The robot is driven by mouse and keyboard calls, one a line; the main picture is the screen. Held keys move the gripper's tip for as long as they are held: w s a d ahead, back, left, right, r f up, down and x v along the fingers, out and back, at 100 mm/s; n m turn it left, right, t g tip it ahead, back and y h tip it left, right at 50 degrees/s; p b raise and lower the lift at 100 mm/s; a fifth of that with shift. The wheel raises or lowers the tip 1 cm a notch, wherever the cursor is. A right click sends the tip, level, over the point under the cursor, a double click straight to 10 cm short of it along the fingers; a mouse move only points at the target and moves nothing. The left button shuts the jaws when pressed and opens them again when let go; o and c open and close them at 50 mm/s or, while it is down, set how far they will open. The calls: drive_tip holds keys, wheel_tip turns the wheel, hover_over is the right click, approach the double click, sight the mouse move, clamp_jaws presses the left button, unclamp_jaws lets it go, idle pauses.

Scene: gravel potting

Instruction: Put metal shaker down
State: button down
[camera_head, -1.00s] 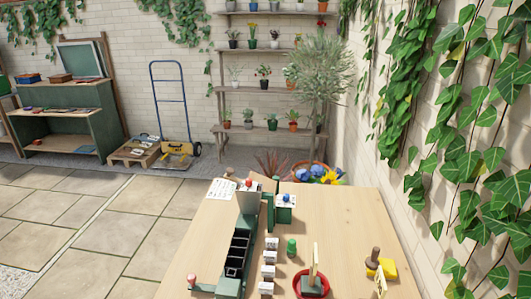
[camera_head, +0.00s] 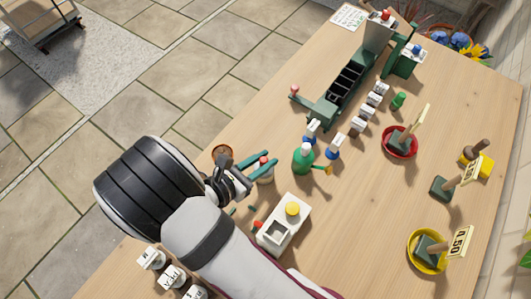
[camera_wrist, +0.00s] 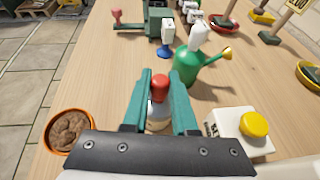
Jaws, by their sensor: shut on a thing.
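The metal shaker (camera_head: 265,172) has a red top and a pale body. My gripper (camera_head: 260,166) is shut on it, with one green jaw on each side. In the wrist view the shaker (camera_wrist: 159,90) stands about upright between the jaws of my gripper (camera_wrist: 160,100), its lower part hidden by the gripper plate. I cannot tell whether its base touches the wooden table (camera_head: 340,210).
A green watering can (camera_head: 303,158) stands just beyond the shaker. A white box with a yellow knob (camera_head: 284,226) is close on the right. A brown-filled orange pot (camera_wrist: 70,131) is on the left. Red (camera_head: 399,148) and yellow (camera_head: 424,264) saucers lie farther right.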

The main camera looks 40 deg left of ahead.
drive_tip(key=c, duration=0.7)
unclamp_jaws()
drive_tip(key=shift+f, duration=0.1)
